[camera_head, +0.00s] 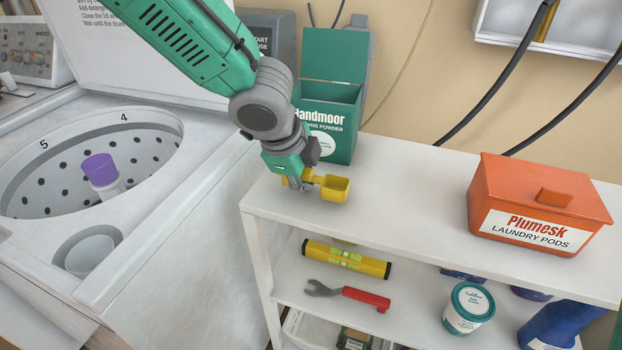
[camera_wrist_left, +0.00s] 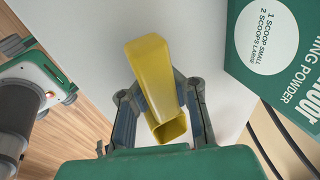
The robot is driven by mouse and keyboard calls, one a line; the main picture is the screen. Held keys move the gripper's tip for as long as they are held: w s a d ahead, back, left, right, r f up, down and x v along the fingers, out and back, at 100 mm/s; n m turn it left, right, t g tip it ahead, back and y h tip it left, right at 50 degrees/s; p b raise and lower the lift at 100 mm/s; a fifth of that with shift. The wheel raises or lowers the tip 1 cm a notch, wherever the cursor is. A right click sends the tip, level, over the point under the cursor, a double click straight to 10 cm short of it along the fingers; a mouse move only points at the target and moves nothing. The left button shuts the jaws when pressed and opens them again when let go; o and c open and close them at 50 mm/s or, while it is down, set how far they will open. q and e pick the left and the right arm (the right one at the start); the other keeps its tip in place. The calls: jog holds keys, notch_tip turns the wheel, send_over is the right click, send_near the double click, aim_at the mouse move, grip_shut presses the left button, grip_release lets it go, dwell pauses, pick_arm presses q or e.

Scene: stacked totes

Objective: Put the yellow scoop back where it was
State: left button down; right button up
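The yellow scoop (camera_head: 335,189) is at my left gripper (camera_head: 298,184), over the left end of the white shelf's top. In the left wrist view the scoop (camera_wrist_left: 150,60) lies between the two fingers of the gripper (camera_wrist_left: 163,88), which look closed against its sides. Whether the scoop touches the shelf top is hard to tell. The green washing powder box (camera_head: 345,145) stands upright just behind with its lid raised; my arm covers part of its front. The box also shows at the right of the left wrist view (camera_wrist_left: 250,70). My right gripper is not in view.
An orange laundry pods tub (camera_head: 540,200) stands on the right of the shelf top (camera_head: 405,190), with clear space between.

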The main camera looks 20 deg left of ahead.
pick_arm(q)
jog(key=c, duration=1.7)
grip_release()
jog(key=shift+a, duration=0.1)
jog(key=shift+d+r, duration=0.25)
jog(key=shift+d, duration=0.4)
notch_tip(320, 180, up, 2)
jog(key=shift+d+r+p, duration=0.1)
jog(key=shift+p, duration=0.65)
jog(key=p+v, duration=0.3)
jog(key=v, duration=0.8)
jog(key=shift+s, duration=0.15)
jog(key=shift+a+f, duration=0.25)
jog(key=shift+a, duration=0.25)
jog(key=shift+s, duration=0.1)
